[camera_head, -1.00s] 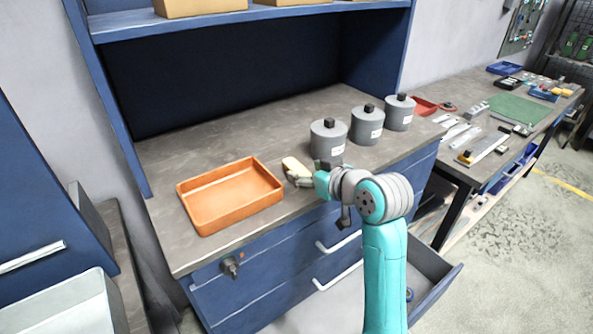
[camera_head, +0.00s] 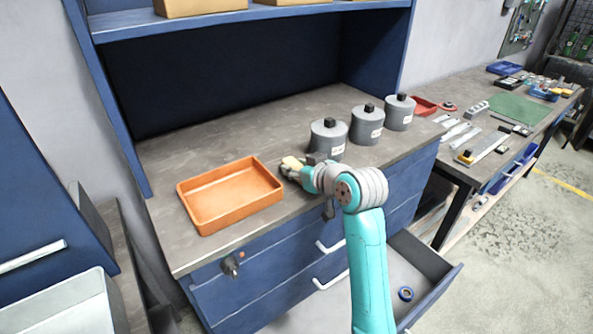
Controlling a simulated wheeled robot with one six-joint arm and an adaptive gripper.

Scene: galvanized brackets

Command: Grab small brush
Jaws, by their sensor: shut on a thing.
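A small tan, block-like thing (camera_head: 291,163), which I take to be the small brush, is at my gripper (camera_head: 297,170) on the grey worktop. My gripper is shut on it, just right of the orange tray. The arm and fingers cover much of it, and its bristles cannot be made out. I cannot tell whether it touches the worktop.
An empty orange tray (camera_head: 184,206) lies left of my gripper. Several lidded grey canisters, the nearest (camera_head: 327,139) close behind my gripper, stand to the right. An open drawer (camera_head: 432,290) juts out below, with a blue ring (camera_head: 405,294) inside.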

